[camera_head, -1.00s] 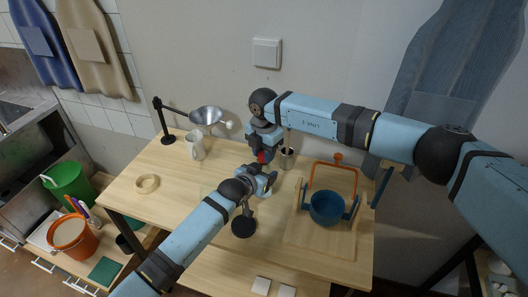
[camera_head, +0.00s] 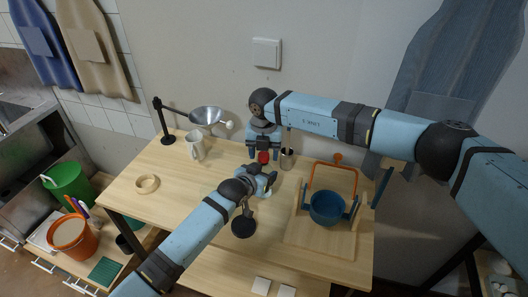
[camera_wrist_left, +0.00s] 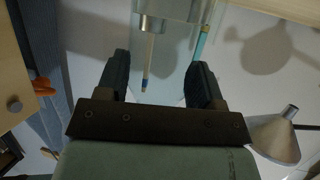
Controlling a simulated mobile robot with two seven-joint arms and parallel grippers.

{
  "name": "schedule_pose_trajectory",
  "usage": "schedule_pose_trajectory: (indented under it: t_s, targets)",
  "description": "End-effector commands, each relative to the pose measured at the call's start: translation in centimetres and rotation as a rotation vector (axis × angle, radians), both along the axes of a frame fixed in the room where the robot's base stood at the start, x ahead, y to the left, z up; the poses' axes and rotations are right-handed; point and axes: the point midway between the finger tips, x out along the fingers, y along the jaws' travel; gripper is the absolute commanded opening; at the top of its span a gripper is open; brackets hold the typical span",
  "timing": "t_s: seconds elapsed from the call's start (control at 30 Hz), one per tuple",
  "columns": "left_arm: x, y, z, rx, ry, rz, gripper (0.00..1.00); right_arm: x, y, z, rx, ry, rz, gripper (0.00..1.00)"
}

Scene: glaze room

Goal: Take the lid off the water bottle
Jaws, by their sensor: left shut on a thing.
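A red lid (camera_head: 263,157) shows in the head view, directly below my right gripper (camera_head: 263,154). That gripper's fingers point down on either side of the lid and look spread apart. My left gripper (camera_head: 268,181) is below the lid and shut on the water bottle, whose lower part it mostly hides. In the left wrist view a pale see-through body, the bottle (camera_wrist_left: 166,88), fills the space between the two fingers. I cannot tell whether the lid still touches the bottle's neck.
A metal cup (camera_head: 287,159) stands close right of the lid. A wooden ring (camera_head: 147,184) lies left. The left tabletop is mostly clear.

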Motion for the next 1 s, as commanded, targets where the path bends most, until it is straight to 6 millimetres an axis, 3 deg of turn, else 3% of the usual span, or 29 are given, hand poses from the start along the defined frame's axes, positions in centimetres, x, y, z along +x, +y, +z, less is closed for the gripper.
schedule_pose_trajectory:
  t_s: [0.2, 0.5, 0.63, 1.0]
  targets:
    - [0.0, 0.0, 0.0, 0.000, 0.000, 0.000, 0.00, 0.0, 0.0, 0.4, 0.000, -0.001, 0.000, 0.58]
    - [0.0, 0.0, 0.0, 0.000, 0.000, 0.000, 0.00, 0.0, 0.0, 4.1, 0.001, -0.001, -0.002, 0.58]
    - [0.0, 0.0, 0.0, 0.000, 0.000, 0.000, 0.00, 0.0, 0.0, 4.7, 0.001, 0.000, -0.018, 0.54]
    - [0.0, 0.0, 0.0, 0.000, 0.000, 0.000, 0.00, 0.0, 0.1, 7.3, 0.002, 0.000, -0.464, 0.54]
